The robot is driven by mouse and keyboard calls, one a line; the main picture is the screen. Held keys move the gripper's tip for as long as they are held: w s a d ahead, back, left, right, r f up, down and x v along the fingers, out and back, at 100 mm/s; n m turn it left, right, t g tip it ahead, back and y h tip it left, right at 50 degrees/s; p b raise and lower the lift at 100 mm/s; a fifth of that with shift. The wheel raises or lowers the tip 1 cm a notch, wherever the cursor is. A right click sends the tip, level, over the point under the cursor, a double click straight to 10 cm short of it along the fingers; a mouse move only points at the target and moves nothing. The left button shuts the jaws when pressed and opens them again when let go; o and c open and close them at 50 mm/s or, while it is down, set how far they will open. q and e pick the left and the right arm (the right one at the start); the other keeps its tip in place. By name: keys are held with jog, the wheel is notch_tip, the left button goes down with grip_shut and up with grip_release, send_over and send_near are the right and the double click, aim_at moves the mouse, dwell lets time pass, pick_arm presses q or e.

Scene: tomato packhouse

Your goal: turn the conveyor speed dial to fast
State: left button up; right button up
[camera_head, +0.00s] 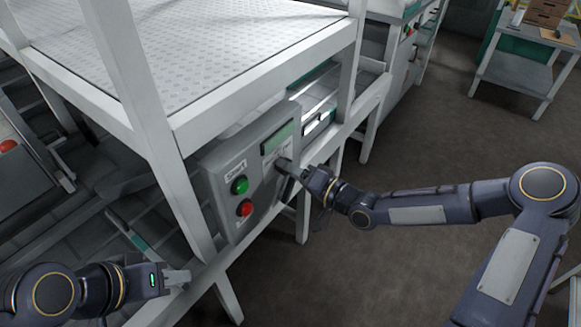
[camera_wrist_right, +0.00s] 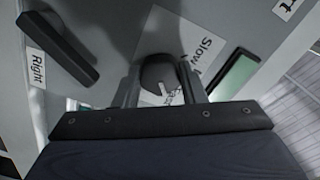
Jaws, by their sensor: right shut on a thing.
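The speed dial (camera_wrist_right: 158,76) is a dark round knob with a pale pointer mark, on a white label that reads "Slow" in the right wrist view. My right gripper (camera_wrist_right: 158,90) is shut on the dial, one finger on each side of it. In the head view my right gripper (camera_head: 283,166) reaches the front of the grey control box (camera_head: 222,165) and hides the dial. The rest of the dial's label is partly covered. My left gripper (camera_head: 178,278) is at the lower left, away from the box; its finger gap is not clear.
The box carries a green button (camera_head: 239,185), a red button (camera_head: 244,208) and a small display (camera_head: 277,138). A black lever (camera_wrist_right: 57,47) sits beside a "Right" label in the wrist view. White frame posts (camera_head: 160,130) stand close by.

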jog(key=shift+f, duration=0.1)
dwell(0.4)
jog(key=o, duration=1)
jog(key=v, duration=0.8)
jog(key=shift+p, duration=0.35)
